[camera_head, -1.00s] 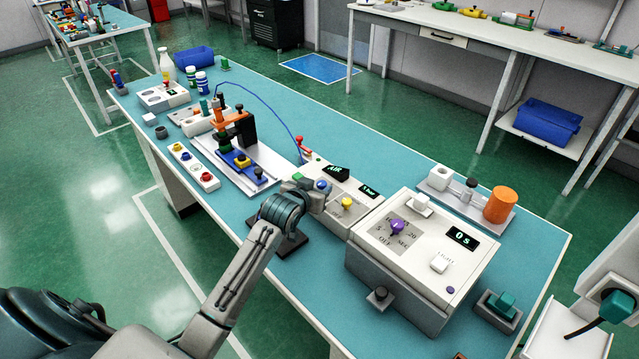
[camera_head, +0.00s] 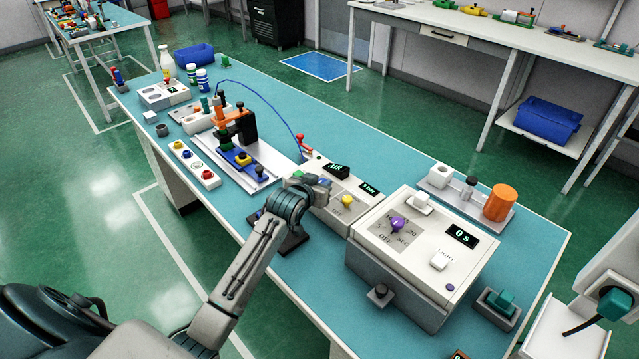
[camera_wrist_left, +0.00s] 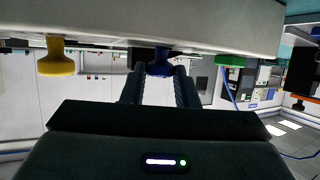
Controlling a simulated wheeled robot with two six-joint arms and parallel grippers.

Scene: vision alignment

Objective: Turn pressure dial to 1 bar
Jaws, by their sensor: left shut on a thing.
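The pressure dial is a blue knob (camera_wrist_left: 160,66) on the front of the white air unit (camera_head: 333,214). In the left wrist view it sits between the two fingers of my left gripper (camera_wrist_left: 160,85), which is shut on it. In the head view my left gripper (camera_head: 318,189) covers most of the dial, so its pointer angle is hidden. The small display (camera_head: 369,188) on the unit shows green text that appears to read 1 bar. A second display (camera_head: 338,171) on it reads AIR.
A yellow knob (camera_head: 347,201) is beside the dial on the same unit, and a green knob (camera_wrist_left: 231,61) is on the other side. A larger box with a purple dial (camera_head: 397,224) stands to the right. An orange-and-black press (camera_head: 237,122) stands to the left.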

